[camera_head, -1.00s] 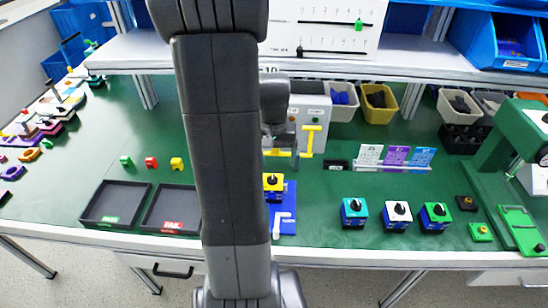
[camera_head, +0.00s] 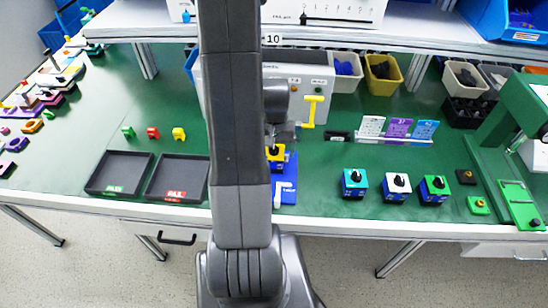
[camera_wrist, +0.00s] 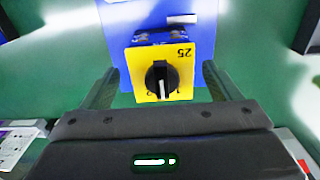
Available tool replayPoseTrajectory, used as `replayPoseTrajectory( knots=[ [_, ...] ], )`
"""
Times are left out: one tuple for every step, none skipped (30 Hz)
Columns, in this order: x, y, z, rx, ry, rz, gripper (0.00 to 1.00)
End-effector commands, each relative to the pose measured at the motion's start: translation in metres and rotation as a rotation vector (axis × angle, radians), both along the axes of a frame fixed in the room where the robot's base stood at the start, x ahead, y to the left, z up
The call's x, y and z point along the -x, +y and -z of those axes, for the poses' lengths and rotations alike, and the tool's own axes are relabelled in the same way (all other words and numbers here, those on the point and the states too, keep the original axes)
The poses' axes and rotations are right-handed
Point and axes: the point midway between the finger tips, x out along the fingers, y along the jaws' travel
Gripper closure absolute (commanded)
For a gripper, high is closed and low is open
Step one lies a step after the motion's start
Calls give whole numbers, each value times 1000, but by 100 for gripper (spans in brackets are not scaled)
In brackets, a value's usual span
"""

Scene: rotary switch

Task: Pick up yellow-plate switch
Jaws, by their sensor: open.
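The yellow-plate switch (camera_wrist: 146,72) has a yellow plate marked 25, a black knob with a white pointer, and a blue body. It sits on a blue board (camera_wrist: 112,38) in the wrist view. In the head view the switch (camera_head: 274,153) is partly hidden by my arm and gripper, on the blue board (camera_head: 290,168). My gripper (camera_wrist: 158,78) is open, its two fingers apart on the left and right of the switch, with gaps showing on both sides. Nothing is between the fingers but the switch, and I cannot tell the height difference. A white handle (camera_wrist: 183,18) lies on the board.
Three other switches, teal (camera_head: 355,182), white (camera_head: 397,187) and green (camera_head: 434,190), stand to the right. Two black trays, PASS (camera_head: 119,173) and FAIL (camera_head: 177,178), lie left. A grey tester (camera_head: 305,92) with a yellow handle (camera_head: 312,110) stands behind the switch.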

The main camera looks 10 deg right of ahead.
Motion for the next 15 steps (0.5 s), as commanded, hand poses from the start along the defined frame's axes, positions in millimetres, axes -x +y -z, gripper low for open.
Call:
replayPoseTrajectory(
  knots=[
    [1,2,6,-1,6,-1,16],
    [1,2,9,0,5,-1,16],
    [2,3,14,-1,6,-1,16],
    [1,3,18,0,5,0,16],
    [1,3,21,0,5,0,16],
    [1,3,25,0,4,0,16],
    [1,3,27,-1,3,0,16],
    [1,3,29,-1,3,0,16],
    [1,3,32,-1,3,0,16],
    [1,3,33,-1,3,0,16],
    [1,2,33,-1,2,0,16],
    [1,2,34,0,1,0,16],
    [1,2,34,0,1,0,16],
    [1,2,34,0,0,0,16],
    [1,2,34,0,0,0,16]
  ],
)
